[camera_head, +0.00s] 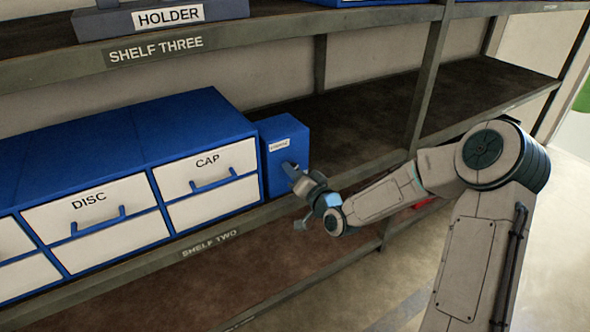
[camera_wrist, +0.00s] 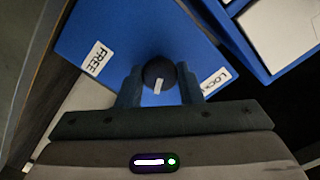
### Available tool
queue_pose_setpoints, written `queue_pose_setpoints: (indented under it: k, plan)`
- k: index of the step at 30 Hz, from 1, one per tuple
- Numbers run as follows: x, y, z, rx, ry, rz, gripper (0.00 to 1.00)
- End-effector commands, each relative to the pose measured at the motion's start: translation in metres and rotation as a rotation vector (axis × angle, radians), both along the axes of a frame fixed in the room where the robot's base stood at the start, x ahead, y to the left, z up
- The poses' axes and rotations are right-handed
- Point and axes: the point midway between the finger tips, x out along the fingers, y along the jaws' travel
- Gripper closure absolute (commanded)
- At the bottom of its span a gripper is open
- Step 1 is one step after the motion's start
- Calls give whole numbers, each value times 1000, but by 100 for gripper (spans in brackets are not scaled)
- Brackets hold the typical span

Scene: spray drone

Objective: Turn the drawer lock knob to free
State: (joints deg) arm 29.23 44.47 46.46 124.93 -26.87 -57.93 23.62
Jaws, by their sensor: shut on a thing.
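The lock box (camera_head: 277,135) is a blue block at the right end of the drawer row, and its front also fills the upper wrist view (camera_wrist: 135,35). The dark round lock knob (camera_wrist: 158,71) sits between my fingers, with a white mark pointing down in the picture. A FREE label (camera_wrist: 97,58) is to its left and a partly cut-off LOCK label (camera_wrist: 216,81) to its right. My gripper (camera_wrist: 158,82) is shut on the knob. In the head view my gripper (camera_head: 290,168) is at the box front and hides the knob.
Blue drawer units with white fronts marked DISC (camera_head: 95,215) and CAP (camera_head: 200,178) stand left of the box on shelf two (camera_head: 225,235). Shelf three (camera_head: 200,43) runs above. The shelf right of the box is bare, with an upright post (camera_head: 425,85) beyond.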

Motion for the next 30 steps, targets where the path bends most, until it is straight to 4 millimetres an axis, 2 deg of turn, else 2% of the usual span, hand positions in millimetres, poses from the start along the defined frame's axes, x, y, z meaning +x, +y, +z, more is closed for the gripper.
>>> queue_pose_setpoints:
  k: [15, 30]
  plan:
    - [-1, 0, 0, 340, 234, -1, 90]
    - [-1, 0, -1, 447, 307, 0, 90]
